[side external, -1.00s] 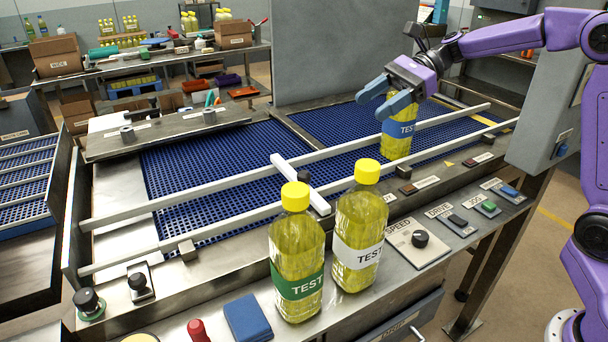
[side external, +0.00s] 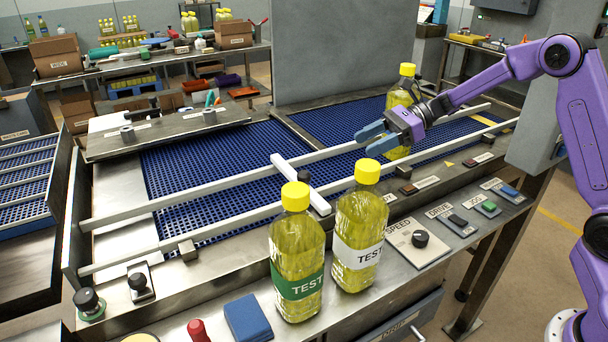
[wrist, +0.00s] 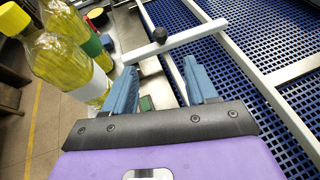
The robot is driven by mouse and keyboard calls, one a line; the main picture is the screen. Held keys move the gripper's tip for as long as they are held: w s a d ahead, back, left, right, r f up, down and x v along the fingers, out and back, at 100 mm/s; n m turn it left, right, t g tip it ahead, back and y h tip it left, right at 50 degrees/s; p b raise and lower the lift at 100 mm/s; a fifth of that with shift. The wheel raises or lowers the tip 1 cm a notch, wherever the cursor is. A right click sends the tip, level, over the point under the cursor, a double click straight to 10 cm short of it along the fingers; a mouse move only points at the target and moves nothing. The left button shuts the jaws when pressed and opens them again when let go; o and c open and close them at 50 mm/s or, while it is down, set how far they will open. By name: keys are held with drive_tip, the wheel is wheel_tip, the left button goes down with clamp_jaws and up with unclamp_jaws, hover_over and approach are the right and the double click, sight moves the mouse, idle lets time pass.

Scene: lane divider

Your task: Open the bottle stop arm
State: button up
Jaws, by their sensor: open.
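The stop arm, a white bar (side external: 292,178), lies across the lane between two pale guide rails, with a black knob (side external: 304,178) beside it. It also shows ahead of my fingers in the wrist view (wrist: 195,35). My gripper (side external: 362,141), with blue fingers, is open and empty above the lane, to the right of the bar and apart from it. In the wrist view my fingertips (wrist: 159,64) point toward the bar and knob. A yellow-capped bottle (side external: 402,95) stands in the lane behind my gripper, partly hidden by it.
Two yellow-capped bottles, one with a green label (side external: 297,255) and one with a white label (side external: 360,230), stand on the front ledge near the bar. A speed knob panel (side external: 418,242) and switches line the ledge. A grey panel (side external: 340,50) stands behind the blue belt.

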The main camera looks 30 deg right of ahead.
sight(304, 172)
drive_tip(key=x, duration=1.7)
drive_tip(key=shift+f, duration=0.1)
clamp_jaws()
